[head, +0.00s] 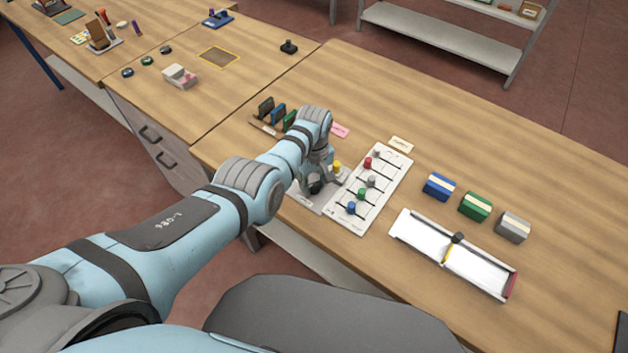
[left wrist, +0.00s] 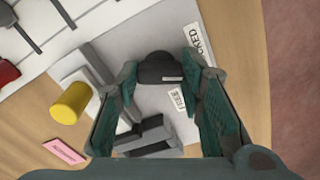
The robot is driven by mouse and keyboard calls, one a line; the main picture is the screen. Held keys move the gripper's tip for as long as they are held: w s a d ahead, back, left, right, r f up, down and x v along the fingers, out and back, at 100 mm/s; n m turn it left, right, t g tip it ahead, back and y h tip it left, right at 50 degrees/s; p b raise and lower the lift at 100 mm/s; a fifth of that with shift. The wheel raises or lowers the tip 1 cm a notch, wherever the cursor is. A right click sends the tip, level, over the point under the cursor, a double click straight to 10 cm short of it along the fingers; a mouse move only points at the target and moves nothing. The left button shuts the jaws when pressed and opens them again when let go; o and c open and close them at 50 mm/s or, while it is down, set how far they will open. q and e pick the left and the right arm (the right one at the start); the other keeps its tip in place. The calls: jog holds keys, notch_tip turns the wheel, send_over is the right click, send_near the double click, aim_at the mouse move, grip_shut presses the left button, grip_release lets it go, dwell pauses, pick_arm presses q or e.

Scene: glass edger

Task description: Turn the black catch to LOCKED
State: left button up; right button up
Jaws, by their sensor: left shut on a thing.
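The black catch (left wrist: 160,68) is a dark rounded knob on a grey plate (left wrist: 222,45), with a small white mark on its near side. A LOCKED label (left wrist: 196,42) lies to its right and a FREE label (left wrist: 177,100) nearer the wrist. The white mark lies between the two labels; I cannot tell an exact setting. My left gripper (left wrist: 163,72) is shut on the catch, one finger on each side. In the head view my left gripper (head: 316,184) reaches down to the plate and hides the catch. My right gripper is not in view.
A yellow knob (left wrist: 71,102) stands close by the left finger. A white slider board (head: 377,195) with coloured knobs lies right of the gripper. A white tray (head: 421,235) and blue, green and grey blocks stand further right.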

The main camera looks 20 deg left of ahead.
aim_at(314, 184)
pick_arm(q)
jog(key=n, duration=0.5)
jog(key=shift+w, duration=0.1)
dwell(0.4)
jog(key=o, duration=1.2)
jog(key=shift+c, duration=0.2)
notch_tip(314, 184, up, 12)
